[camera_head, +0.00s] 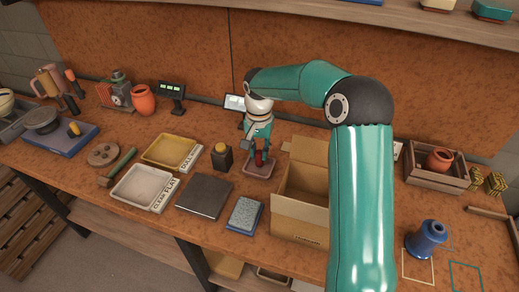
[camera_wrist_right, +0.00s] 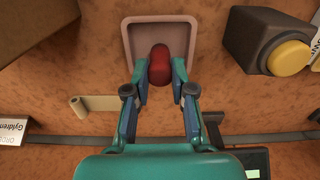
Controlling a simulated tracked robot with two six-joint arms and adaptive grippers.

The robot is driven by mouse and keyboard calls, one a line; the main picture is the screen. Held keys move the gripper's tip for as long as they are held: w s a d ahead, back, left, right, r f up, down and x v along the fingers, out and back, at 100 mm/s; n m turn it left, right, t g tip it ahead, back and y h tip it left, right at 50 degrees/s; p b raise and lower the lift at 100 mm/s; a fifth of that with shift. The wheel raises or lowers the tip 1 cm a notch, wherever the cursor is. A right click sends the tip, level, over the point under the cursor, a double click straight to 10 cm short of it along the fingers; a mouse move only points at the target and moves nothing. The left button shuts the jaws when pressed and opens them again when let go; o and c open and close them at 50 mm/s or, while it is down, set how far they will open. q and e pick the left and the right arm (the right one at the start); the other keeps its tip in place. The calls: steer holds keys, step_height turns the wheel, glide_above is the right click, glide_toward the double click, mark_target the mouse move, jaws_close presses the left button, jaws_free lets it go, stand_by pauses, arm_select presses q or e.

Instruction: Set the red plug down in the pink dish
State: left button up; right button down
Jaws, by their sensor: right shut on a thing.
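The red plug (camera_head: 258,159) is between the fingers of my right gripper (camera_head: 258,150); it also shows in the right wrist view (camera_wrist_right: 160,62). My right gripper is shut on the plug, and its fingertips (camera_wrist_right: 160,72) press on both sides of it. The pink dish (camera_head: 252,173) is a small square dish on the bench, directly below the plug. In the wrist view the plug lies inside the outline of the dish (camera_wrist_right: 160,22). I cannot tell whether the plug touches the dish floor. My left gripper is not in view.
An open cardboard box (camera_head: 296,217) stands close to the right of the dish. A dark block with a yellow button (camera_head: 222,158) stands close on the left. A dark slab (camera_head: 204,197) and a grey-topped blue block (camera_head: 244,214) lie in front.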

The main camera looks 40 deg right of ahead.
mark_target(259, 152)
steer(key=shift+f, duration=0.1)
steer(key=c, duration=1)
jaws_free()
step_height(259, 152, up, 12)
steer(key=shift+r, duration=0.15)
